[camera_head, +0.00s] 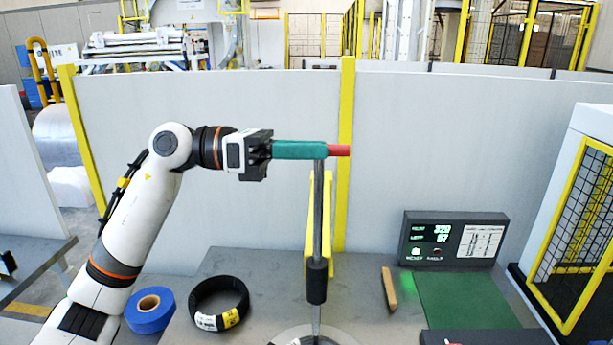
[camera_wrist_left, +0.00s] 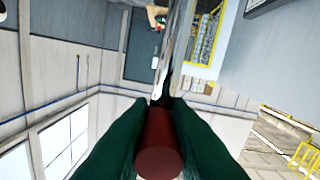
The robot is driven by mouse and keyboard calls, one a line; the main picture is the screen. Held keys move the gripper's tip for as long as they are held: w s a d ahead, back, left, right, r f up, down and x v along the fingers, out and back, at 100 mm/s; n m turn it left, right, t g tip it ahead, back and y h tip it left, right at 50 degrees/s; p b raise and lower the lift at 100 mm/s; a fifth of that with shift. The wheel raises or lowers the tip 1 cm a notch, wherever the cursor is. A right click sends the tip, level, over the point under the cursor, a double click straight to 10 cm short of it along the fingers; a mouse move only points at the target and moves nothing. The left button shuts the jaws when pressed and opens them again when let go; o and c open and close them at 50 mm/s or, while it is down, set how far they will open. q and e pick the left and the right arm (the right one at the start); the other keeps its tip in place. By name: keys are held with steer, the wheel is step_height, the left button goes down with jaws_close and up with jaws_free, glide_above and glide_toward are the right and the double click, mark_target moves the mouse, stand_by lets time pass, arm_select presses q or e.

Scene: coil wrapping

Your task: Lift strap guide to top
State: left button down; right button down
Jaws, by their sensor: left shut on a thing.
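My left gripper (camera_head: 322,150) comes in from the left at the top of an upright grey rod (camera_head: 318,205). Its long green fingers are closed around a red cylindrical grip (camera_head: 339,150), whose end sticks out past the fingertips. In the left wrist view the red grip (camera_wrist_left: 160,145) lies between both green fingers. The rod joins the grip at its top; a black sleeve (camera_head: 317,282) sits lower on the rod. No part is labelled as the strap guide; the gripped rod assembly appears to be it. My right gripper is not in view.
A black coil (camera_head: 219,304) and a blue roll (camera_head: 150,310) lie at the left of the grey table. A display box (camera_head: 453,239), a green mat (camera_head: 465,300) and a wooden-coloured block (camera_head: 389,289) are at the right. A pale partition (camera_head: 250,100) stands behind.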

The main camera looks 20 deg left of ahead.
arm_select(q)
step_height(320, 180, up, 5)
steer(key=shift+p, duration=0.8)
steer(key=shift+r, duration=0.15)
steer(key=shift+a+r, duration=0.1)
steer(key=c, duration=1.4)
jaws_free()
steer(key=shift+o, duration=0.2)
steer(key=shift+f, duration=0.2)
